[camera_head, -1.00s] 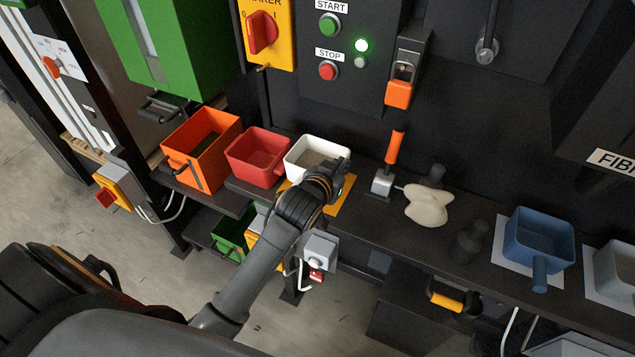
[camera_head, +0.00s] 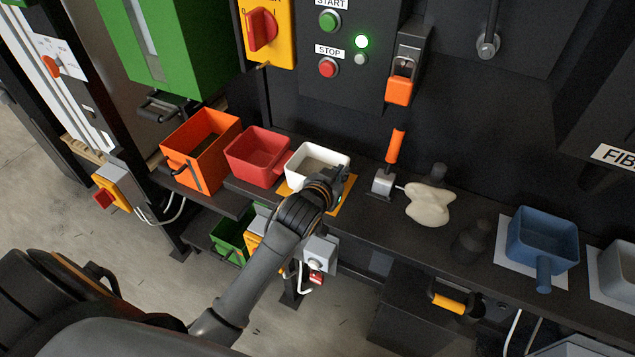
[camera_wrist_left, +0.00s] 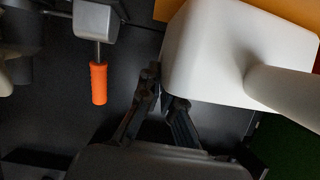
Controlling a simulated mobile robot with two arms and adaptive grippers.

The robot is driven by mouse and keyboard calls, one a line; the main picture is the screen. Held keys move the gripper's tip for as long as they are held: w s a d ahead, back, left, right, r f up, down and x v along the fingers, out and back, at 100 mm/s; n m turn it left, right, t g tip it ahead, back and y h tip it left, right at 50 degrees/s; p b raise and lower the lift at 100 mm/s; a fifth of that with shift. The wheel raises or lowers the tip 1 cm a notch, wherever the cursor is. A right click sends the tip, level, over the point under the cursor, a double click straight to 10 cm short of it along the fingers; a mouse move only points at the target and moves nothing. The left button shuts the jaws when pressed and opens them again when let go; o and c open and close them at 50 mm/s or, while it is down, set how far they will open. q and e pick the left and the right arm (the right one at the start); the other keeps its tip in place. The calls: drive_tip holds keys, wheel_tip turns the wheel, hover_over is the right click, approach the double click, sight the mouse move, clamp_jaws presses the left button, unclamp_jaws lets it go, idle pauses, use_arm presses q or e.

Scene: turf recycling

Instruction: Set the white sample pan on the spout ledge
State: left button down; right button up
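The white sample pan (camera_head: 301,172) is over the yellow-orange pad (camera_head: 345,193) on the dark ledge (camera_head: 350,225), right of the red bin. I cannot tell whether its base touches the pad. My left gripper (camera_head: 338,181) is at the pan's right side. In the left wrist view, the two fingers (camera_wrist_left: 163,98) close at a corner of the pan's rim, one outside and one partly hidden behind the wall. The pan's wall (camera_wrist_left: 205,60) and its handle (camera_wrist_left: 285,87) show large there. My right gripper is out of view.
The red bin (camera_head: 250,172) and orange bin (camera_head: 195,175) stand close on the left. An orange-handled lever (camera_head: 395,147) and a cream lump (camera_head: 428,204) are on the right. A blue pan (camera_head: 535,250) stands farther right. The dark machine wall rises behind.

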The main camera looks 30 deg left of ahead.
use_arm(q)
drive_tip(key=shift+f, duration=0.1)
idle(0.3)
drive_tip(key=c, duration=1.4)
unclamp_jaws()
drive_tip(key=shift+c, duration=0.2)
drive_tip(key=shift+o, duration=0.8)
drive_tip(key=shift+s+f, duration=0.1)
drive_tip(key=shift+f, duration=0.15)
drive_tip(key=shift+o, duration=0.8)
drive_tip(key=v, duration=1.2)
